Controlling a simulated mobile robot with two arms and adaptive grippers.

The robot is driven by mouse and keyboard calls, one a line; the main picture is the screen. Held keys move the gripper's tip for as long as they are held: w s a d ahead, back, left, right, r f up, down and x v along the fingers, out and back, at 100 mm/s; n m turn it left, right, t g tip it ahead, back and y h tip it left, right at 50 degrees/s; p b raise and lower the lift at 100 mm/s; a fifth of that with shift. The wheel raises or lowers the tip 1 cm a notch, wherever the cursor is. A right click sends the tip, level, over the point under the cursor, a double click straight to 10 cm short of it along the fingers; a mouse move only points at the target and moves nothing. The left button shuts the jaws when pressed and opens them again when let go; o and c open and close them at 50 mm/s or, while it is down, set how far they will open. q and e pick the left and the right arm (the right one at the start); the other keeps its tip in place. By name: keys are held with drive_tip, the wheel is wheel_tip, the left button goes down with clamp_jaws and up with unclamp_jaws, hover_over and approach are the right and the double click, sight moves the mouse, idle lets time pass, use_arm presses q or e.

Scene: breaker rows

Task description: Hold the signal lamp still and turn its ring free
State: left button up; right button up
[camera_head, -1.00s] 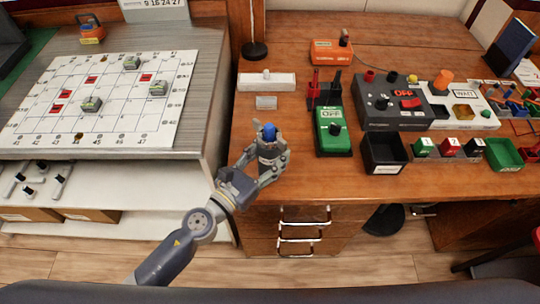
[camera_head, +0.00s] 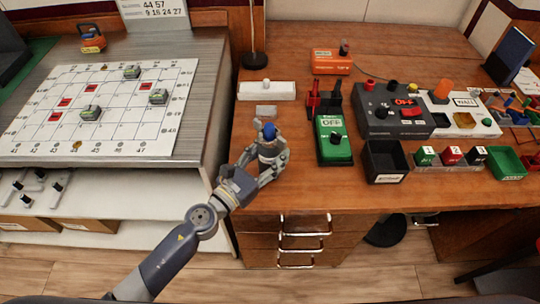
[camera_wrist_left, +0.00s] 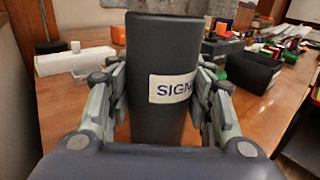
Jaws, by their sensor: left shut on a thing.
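The signal lamp is a dark upright cylinder with a blue top (camera_head: 269,131) in the head view. In the left wrist view its dark body (camera_wrist_left: 162,110) fills the middle, with a white label reading "SIGN", partly covered. My left gripper (camera_head: 268,160) is shut on the lamp's body, one finger on each side, at the left part of the wooden desk. The ring cannot be told apart clearly; the lamp's top is cut off in the wrist view. My right gripper is not in view.
A green box marked OFF (camera_head: 333,148) stands just right of the lamp. A white box (camera_head: 268,91) and a small grey plate (camera_head: 266,111) lie behind it. A black bin (camera_head: 386,162) is farther right. The desk's front left is mostly clear.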

use_arm(q)
drive_tip(key=shift+w+f+b, duration=0.2)
drive_tip(key=shift+w+b, duration=0.1)
drive_tip(key=shift+w, duration=0.6)
drive_tip(key=shift+w+f+b, duration=0.15)
drive_tip(key=shift+w+b, duration=0.15)
drive_tip(key=shift+w, duration=0.55)
drive_tip(key=shift+f, duration=0.15)
idle(0.5)
drive_tip(key=shift+f, duration=0.1)
idle(0.4)
